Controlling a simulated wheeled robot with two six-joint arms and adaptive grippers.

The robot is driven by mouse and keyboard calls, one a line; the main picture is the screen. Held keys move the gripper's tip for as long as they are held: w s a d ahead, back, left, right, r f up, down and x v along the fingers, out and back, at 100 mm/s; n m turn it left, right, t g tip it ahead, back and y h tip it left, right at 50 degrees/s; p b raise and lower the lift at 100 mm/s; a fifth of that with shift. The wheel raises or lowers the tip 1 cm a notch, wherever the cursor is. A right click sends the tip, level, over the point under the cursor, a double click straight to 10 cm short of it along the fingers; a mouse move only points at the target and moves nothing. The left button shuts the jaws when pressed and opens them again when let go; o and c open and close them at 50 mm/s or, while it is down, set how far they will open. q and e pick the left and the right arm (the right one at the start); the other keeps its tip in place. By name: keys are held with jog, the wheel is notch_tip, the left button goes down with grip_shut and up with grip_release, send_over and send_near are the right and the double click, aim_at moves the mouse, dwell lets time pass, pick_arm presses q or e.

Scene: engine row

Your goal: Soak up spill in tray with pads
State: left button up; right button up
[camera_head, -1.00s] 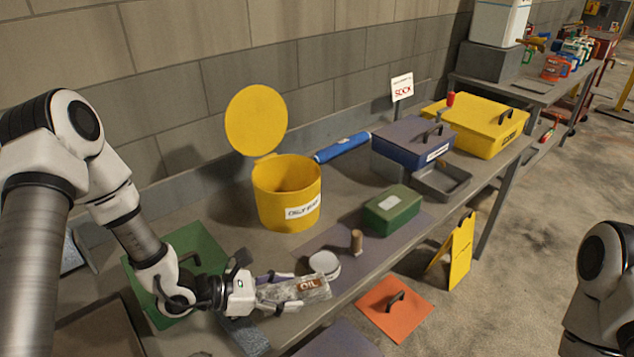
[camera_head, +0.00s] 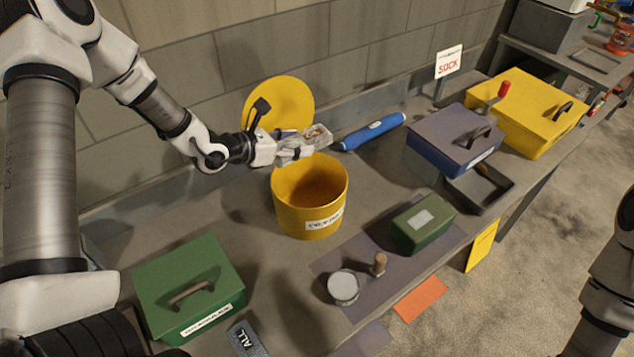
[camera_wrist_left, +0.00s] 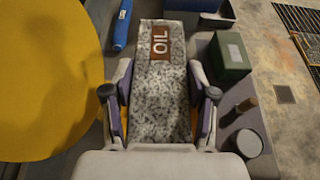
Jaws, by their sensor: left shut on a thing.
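My left gripper (camera_head: 285,147) is shut on a grey speckled pad with a brown OIL label (camera_head: 318,136). It holds the pad above the back rim of the open yellow bin (camera_head: 312,222), beside the raised yellow lid. In the left wrist view the pad (camera_wrist_left: 158,95) lies lengthwise between the fingers. A grey tray (camera_head: 505,194) sits before the blue box; whether liquid is in it I cannot tell. Another pad marked ALL (camera_head: 247,342) lies at the front of the bench. My right arm shows at the right edge, its gripper out of view.
A green box with a handle (camera_head: 190,280), a smaller green box (camera_head: 423,225), a round tin (camera_head: 344,288) and a wooden-handled tool (camera_head: 378,265) stand on the bench. A blue sock (camera_head: 370,132), blue box (camera_head: 450,140) and yellow box (camera_head: 530,115) are farther back.

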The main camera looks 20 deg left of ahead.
pick_arm(q)
jog(key=shift+s+d+f+b, duration=0.2)
jog(key=shift+f+b, duration=0.15)
jog(key=shift+f, duration=0.25)
jog(key=shift+s+d+f+b, duration=0.1)
jog(key=shift+s+f+b, duration=0.1)
jog(key=shift+f+b, duration=0.25)
jog(key=f, duration=0.2)
jog(key=f+b, duration=0.1)
jog(key=shift+w+a, duration=0.25)
jog(key=shift+w, duration=0.1)
jog(key=shift+s+d+f, duration=0.1)
jog(key=shift+s+f, duration=0.05)
jog(key=o, duration=1.1)
jog(key=shift+o, duration=0.6)
jog(key=shift+f, duration=0.15)
